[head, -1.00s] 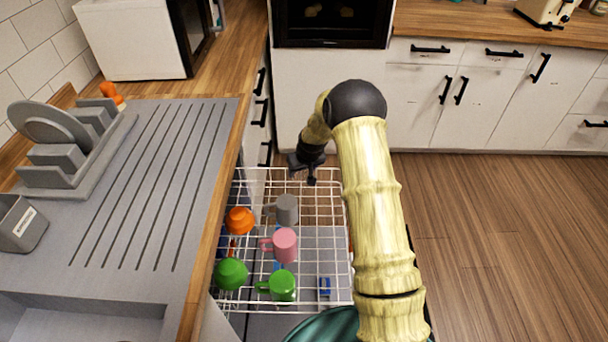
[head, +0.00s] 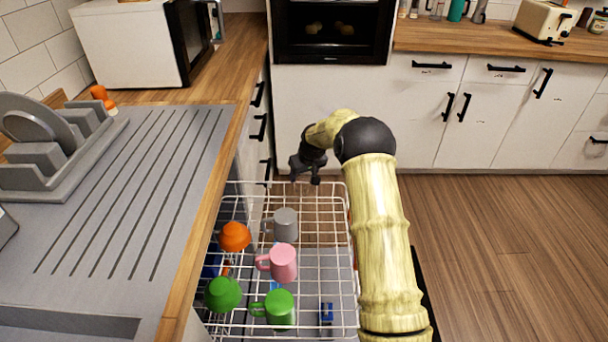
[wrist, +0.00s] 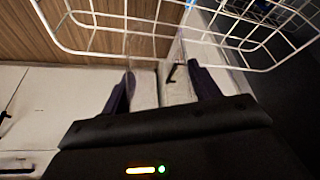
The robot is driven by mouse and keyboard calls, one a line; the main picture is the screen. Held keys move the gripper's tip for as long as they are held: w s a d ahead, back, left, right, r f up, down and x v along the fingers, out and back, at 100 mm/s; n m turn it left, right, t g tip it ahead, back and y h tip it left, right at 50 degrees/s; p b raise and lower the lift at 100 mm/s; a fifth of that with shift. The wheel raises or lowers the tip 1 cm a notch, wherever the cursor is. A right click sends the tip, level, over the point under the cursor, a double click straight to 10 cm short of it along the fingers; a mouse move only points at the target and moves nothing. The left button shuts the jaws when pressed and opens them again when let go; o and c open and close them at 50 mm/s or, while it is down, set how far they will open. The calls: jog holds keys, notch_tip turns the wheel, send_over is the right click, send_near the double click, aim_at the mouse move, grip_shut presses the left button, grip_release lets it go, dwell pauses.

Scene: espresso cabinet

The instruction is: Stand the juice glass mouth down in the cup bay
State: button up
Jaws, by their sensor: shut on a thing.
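My gripper (head: 305,180) is at the far edge of the white wire rack (head: 322,190), with its fingers pointing down. In the wrist view its two dark fingers (wrist: 162,76) stand apart, shut on a clear, see-through thing that I take to be the juice glass (wrist: 158,88). Its outline is very faint, so I cannot tell which way its mouth faces. In the head view I cannot make the glass out. The rack holds cups, but no mark shows which part is the cup bay.
In the rack are a grey mug (head: 285,224), a pink mug (head: 283,263), a green mug (head: 279,307), an orange cup (head: 235,236) and a green cup (head: 223,294). A small blue thing (head: 326,313) lies lower right. The far part looks empty. The counter (head: 215,180) borders the left.

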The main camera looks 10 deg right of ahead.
notch_tip(320, 180, down, 8)
jog(key=b, duration=0.5)
jog(key=shift+s+f, duration=0.1)
jog(key=shift+f, duration=0.1)
jog(key=shift+f+b, duration=0.35)
jog(key=shift+f, duration=0.45)
jog(key=shift+f, duration=0.4)
jog(key=o, duration=1.3)
jog(key=p+v, duration=0.3)
jog(key=v, duration=1.4)
jog(key=shift+s+d+r, duration=0.1)
jog(key=shift+s+r, duration=0.05)
